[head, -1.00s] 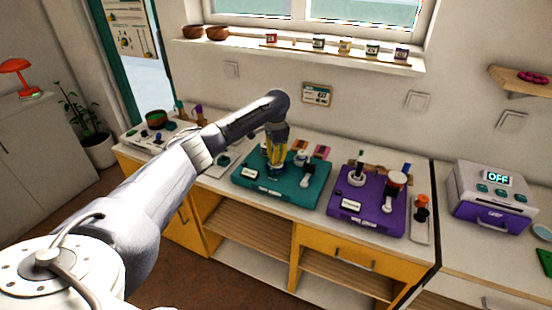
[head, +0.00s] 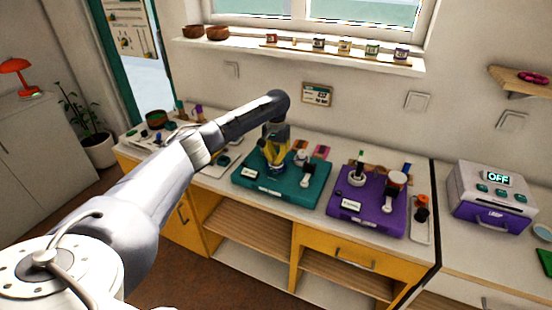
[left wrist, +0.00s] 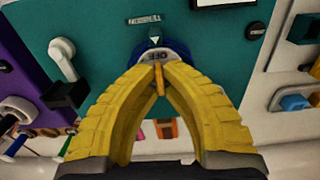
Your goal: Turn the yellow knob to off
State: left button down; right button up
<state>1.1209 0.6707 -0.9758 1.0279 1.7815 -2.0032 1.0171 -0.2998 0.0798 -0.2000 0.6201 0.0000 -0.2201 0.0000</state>
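The teal board (head: 311,193) lies on the counter, with my left gripper (head: 275,171) pointing down over its left part. In the left wrist view, the board (left wrist: 213,52) fills the upper part. The yellow knob (left wrist: 159,82) shows as a narrow orange-yellow bar between the fingertips of my left gripper (left wrist: 158,68). The yellow fingers converge and appear shut on it. The knob's base is partly hidden by the fingers. My right gripper is not in view.
The purple board (head: 375,222) lies to the right. A grey machine (head: 490,197) with an OFF display stands farther right. Small items crowd the counter at left.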

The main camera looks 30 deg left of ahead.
aim_at(276, 157)
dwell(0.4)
pick_arm(q)
jog(key=c, duration=1.5)
grip_release()
jog(key=shift+c, duration=0.2)
notch_tip(276, 157, up, 12)
